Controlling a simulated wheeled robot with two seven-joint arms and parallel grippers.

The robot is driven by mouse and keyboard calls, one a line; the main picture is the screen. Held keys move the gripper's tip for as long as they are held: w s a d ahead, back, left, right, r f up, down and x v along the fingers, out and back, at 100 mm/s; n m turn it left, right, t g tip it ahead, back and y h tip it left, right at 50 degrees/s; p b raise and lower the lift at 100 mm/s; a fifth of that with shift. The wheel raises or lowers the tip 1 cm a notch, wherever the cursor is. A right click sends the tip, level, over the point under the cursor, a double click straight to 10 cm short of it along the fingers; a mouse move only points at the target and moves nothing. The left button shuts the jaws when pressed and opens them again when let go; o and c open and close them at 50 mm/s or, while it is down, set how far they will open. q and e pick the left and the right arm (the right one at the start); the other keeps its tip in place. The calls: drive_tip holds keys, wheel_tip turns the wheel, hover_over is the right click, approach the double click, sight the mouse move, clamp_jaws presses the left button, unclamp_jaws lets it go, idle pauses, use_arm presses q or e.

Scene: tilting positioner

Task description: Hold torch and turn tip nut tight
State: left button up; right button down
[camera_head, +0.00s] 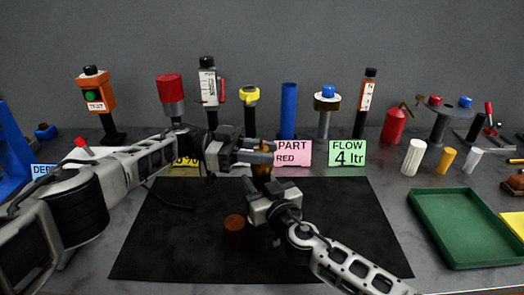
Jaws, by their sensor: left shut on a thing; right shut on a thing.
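The torch (261,171) shows as a small brownish-gold upright piece above the middle of the black mat, between my two grippers. My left gripper (268,152) reaches in from the left and is shut on the upper part of this piece. My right gripper (262,184) comes up from the lower right and is shut on the piece just below. The fingers hide most of the torch, and I cannot make out the tip nut apart from it.
A black mat (180,250) covers the middle of the table. A reddish-brown round piece (234,229) is on it. A green tray (470,262) lies at right. Posts with devices, a pink card (292,153) and a green card (347,154) stand behind.

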sight(262, 148)
idle(0.5)
use_arm(q)
drive_tip(key=o, duration=0.9)
drive_tip(key=shift+o, duration=0.2)
drive_tip(key=shift+r, duration=0.1)
wheel_tip(262, 148, up, 10)
drive_tip(key=shift+f, duration=0.1)
